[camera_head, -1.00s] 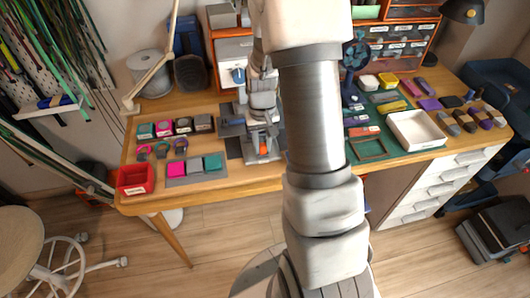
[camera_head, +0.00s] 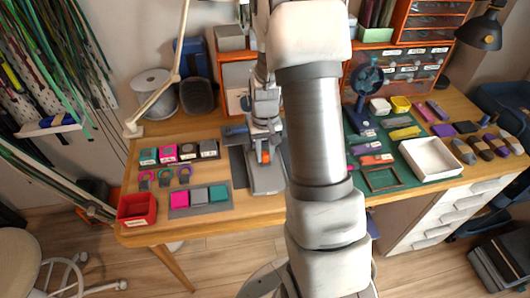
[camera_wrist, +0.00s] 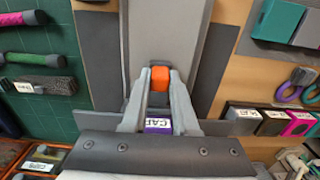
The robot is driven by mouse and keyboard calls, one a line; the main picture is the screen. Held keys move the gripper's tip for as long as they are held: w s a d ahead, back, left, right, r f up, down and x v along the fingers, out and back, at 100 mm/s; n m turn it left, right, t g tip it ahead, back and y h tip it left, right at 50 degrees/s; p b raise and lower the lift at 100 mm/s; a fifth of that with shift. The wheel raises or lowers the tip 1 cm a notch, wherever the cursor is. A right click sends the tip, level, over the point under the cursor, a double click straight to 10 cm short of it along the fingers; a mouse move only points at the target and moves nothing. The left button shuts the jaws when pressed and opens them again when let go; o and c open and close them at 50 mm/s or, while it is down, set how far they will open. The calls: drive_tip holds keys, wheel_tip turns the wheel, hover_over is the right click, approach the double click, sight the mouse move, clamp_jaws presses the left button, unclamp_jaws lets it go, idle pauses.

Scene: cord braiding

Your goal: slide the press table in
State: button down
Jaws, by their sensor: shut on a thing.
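The press table appears as a light grey slab (camera_head: 268,183) lying lengthwise at the middle of the workbench. It also shows in the wrist view (camera_wrist: 165,35), running up the picture from my fingers. A small orange block (camera_wrist: 160,78) sits over the slab's near end in that view, between my fingertips; it also shows in the head view (camera_head: 265,157). My gripper (camera_wrist: 160,88) is shut on this orange block, a finger on each side. A purple label (camera_wrist: 158,125) shows behind the block, partly hidden by my fingers. My arm hides the slab's right side in the head view.
Several colour swatches on a grey tray (camera_head: 228,205) and a red box (camera_head: 154,213) stand left of the slab. A green mat (camera_head: 355,150) and white tray (camera_head: 431,158) lie to the right. Drawer units (camera_head: 402,68) stand behind.

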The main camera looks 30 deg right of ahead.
drive_tip(key=shift+w, duration=0.2)
drive_tip(key=c, duration=0.7)
unclamp_jaws()
drive_tip(key=shift+s, duration=0.1)
drive_tip(key=shift+s, duration=0.15)
